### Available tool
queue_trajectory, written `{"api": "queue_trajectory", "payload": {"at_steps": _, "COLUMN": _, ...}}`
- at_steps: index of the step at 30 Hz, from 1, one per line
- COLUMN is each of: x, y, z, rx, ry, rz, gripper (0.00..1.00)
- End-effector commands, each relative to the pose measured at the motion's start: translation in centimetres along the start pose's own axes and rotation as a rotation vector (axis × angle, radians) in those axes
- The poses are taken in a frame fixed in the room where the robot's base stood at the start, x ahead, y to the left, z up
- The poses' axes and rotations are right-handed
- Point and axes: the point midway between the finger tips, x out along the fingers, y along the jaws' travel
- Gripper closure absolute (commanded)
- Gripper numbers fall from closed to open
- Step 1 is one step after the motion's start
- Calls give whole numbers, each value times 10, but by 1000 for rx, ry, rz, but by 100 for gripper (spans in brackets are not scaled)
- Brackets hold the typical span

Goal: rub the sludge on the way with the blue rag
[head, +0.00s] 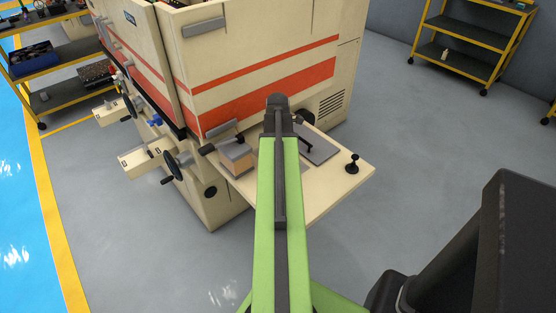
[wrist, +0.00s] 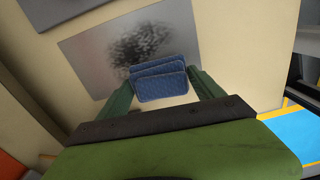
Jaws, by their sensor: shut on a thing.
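In the wrist view my gripper (wrist: 160,84) is shut on the blue rag (wrist: 160,90), a folded, ribbed cloth between its two green fingers. The sludge (wrist: 138,45) is a dark, speckled smear on a flat grey metal plate, the way (wrist: 88,48). The rag overlaps the lower edge of the sludge in the picture. I cannot tell whether it touches the plate. In the head view my green arm reaches over the machine's cream side shelf and hides the gripper and rag.
The cream machine (head: 255,60) with red stripes stands ahead. Its shelf (head: 335,188) carries a wooden-sided block (head: 237,158) and a black knob (head: 352,163). Handwheels (head: 177,165) stick out at left. Yellow-framed carts (head: 470,45) stand at back right. Grey floor is clear around.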

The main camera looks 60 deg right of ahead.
Motion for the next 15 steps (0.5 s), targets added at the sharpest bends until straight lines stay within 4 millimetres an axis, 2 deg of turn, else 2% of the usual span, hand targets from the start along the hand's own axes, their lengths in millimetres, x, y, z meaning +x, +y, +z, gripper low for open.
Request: {"api": "queue_trajectory", "payload": {"at_steps": 15, "x": 7, "y": 0, "z": 0, "rx": 1, "ry": 0, "rz": 0, "gripper": 56}}
